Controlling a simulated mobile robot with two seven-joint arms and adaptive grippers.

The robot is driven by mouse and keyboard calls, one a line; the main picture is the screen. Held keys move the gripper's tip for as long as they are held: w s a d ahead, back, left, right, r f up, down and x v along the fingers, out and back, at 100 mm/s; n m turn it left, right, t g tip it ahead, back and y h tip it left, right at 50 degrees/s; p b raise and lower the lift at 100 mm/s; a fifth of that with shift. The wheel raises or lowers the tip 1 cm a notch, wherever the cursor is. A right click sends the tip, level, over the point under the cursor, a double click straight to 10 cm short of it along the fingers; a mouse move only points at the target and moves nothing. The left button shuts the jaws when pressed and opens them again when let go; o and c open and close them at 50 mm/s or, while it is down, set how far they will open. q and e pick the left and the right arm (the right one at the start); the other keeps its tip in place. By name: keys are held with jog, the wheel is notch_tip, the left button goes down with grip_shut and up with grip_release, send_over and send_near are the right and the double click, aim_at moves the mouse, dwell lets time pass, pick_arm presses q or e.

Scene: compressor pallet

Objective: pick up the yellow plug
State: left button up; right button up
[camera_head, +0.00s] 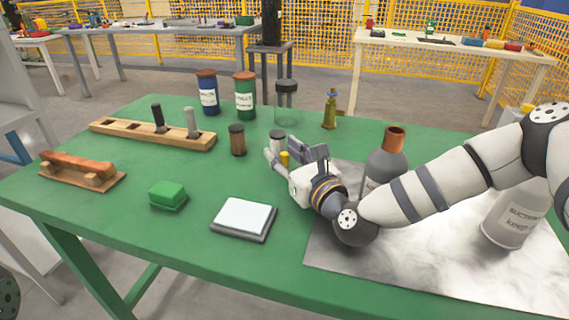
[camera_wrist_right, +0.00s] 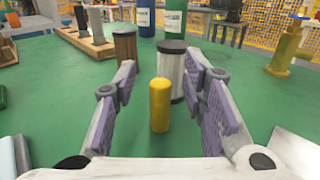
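The yellow plug (camera_wrist_right: 159,105) is a small upright cylinder on the green table. In the wrist view it stands between the two open fingers of my right gripper (camera_wrist_right: 160,110), with a gap on each side. A white cylinder with a dark lid (camera_wrist_right: 178,70) stands close behind the plug. My left gripper is not in view.
A brown wooden cylinder (camera_head: 237,140) stands left of the gripper. A grey bottle with an orange cap (camera_head: 386,160) stands right, by the arm. The table front (camera_head: 130,228) is clear.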

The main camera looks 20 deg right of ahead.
grip_shut()
jog(key=shift+r, duration=0.1)
